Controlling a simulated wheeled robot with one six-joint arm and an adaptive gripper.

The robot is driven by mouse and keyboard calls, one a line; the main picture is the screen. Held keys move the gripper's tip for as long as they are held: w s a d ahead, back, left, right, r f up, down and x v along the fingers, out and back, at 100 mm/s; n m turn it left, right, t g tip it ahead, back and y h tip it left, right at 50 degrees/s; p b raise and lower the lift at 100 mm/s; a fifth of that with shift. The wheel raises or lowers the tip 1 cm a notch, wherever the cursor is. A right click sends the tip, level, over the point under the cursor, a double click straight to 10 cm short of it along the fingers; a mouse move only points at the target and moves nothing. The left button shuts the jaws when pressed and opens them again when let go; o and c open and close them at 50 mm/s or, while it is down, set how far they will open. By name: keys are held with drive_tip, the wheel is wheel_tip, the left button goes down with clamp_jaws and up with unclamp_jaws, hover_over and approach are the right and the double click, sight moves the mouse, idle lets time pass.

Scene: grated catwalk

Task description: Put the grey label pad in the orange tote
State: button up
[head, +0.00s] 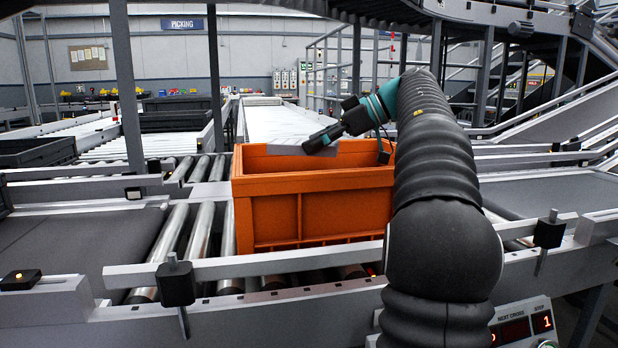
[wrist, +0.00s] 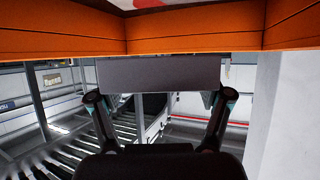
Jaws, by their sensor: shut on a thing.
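The orange tote (head: 315,208) stands upright on the roller conveyor in the head view. Its walls also cross the top of the wrist view (wrist: 60,42). My gripper (head: 318,146) is at the height of the tote's rim, over its opening in the head view. It is shut on the grey label pad (head: 287,150), a flat grey piece. In the wrist view the pad (wrist: 158,74) spans between the two fingers of my gripper (wrist: 161,97), seen against the tote's wall. My gripper hides part of the pad in the head view, and the tote's near wall hides its floor.
A pale thing with a red mark (wrist: 155,4) shows at the top edge of the wrist view, beyond the orange walls. Grey conveyor rails (head: 330,262) run in front of the tote. Rollers (head: 185,240) lie bare to its left. A dark crate (head: 38,151) stands far left.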

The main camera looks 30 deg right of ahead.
drive_tip(key=shift+b+x, duration=0.3)
drive_tip(key=shift+x, duration=0.8)
wheel_tip(320, 180, down, 4)
drive_tip(key=shift+s+b, duration=0.15)
drive_tip(key=shift+b, duration=0.95)
drive_tip(key=shift+f, duration=0.35)
drive_tip(key=shift+f, duration=0.2)
drive_tip(key=o, duration=1.2)
